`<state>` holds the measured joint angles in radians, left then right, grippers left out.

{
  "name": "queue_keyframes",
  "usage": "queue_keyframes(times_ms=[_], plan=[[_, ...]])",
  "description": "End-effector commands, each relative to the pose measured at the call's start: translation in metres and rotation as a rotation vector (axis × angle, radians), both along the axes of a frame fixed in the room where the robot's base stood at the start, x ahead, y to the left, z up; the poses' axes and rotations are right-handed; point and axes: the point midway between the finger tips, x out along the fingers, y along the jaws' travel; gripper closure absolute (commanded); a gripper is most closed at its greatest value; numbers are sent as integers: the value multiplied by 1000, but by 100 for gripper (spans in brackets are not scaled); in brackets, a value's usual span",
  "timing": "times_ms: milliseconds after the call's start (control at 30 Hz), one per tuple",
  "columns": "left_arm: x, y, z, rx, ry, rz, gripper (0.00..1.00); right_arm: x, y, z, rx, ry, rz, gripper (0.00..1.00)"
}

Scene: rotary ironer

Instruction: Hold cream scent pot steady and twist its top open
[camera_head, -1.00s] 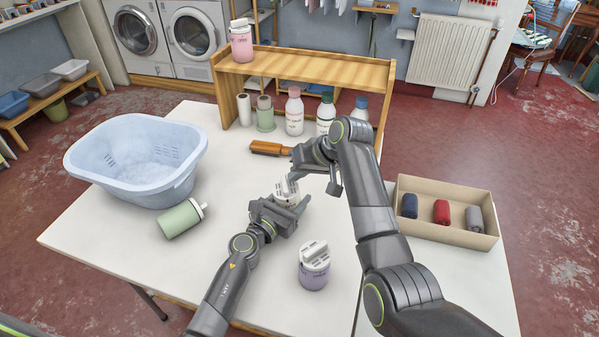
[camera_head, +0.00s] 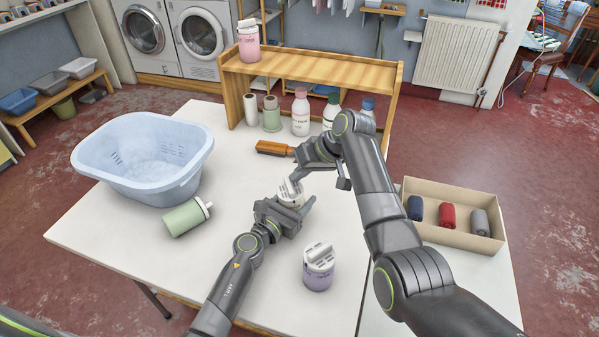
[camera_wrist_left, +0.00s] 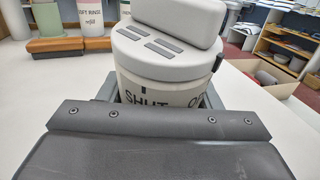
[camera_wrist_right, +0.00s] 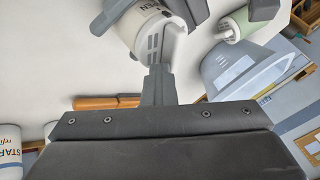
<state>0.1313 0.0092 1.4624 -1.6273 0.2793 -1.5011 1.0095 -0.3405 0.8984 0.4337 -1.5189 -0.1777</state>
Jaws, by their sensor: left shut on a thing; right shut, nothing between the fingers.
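The cream scent pot (camera_head: 289,198) stands upright on the white table, its grey-white lid with a raised bar (camera_head: 291,185) on top. In the left wrist view its lid (camera_wrist_left: 150,50) sits on a cream body with the letters "SHUT" and part of another word. My left gripper (camera_head: 294,208) is shut around the body from the near side. My right gripper (camera_head: 297,177) comes from above and behind, its fingers shut and empty. In the right wrist view its fingertips (camera_wrist_right: 157,72) are close to the pot's lid (camera_wrist_right: 166,42); I cannot tell if they touch.
A lilac pot (camera_head: 318,277) stands near the front, and a green pot (camera_head: 183,219) lies on its side at left. A blue basket (camera_head: 140,165), a brown-handled brush (camera_head: 274,148), bottles under a wooden shelf (camera_head: 310,66) and a box of rolled cloths (camera_head: 455,238) stand around.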

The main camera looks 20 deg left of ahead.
Motion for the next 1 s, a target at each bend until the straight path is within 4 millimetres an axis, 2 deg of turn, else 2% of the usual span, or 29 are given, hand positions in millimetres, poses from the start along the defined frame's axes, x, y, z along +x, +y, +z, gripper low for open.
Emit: queue_keyframes(times_ms=[100,367,533,667,1000], plan=[[0,-1,-2,1,3,-1,66,-8,-1,-2,5,11,7,100],[0,0,-1,0,2,0,66,-12,-7,-3,1,9,4,100],[0,0,-1,0,2,1,66,-3,-21,-1,-1,6,1,100],[0,0,-1,0,2,1,66,12,-44,4,-1,2,0,100],[0,0,-1,0,3,2,66,6,-82,63,3,0,2,100]])
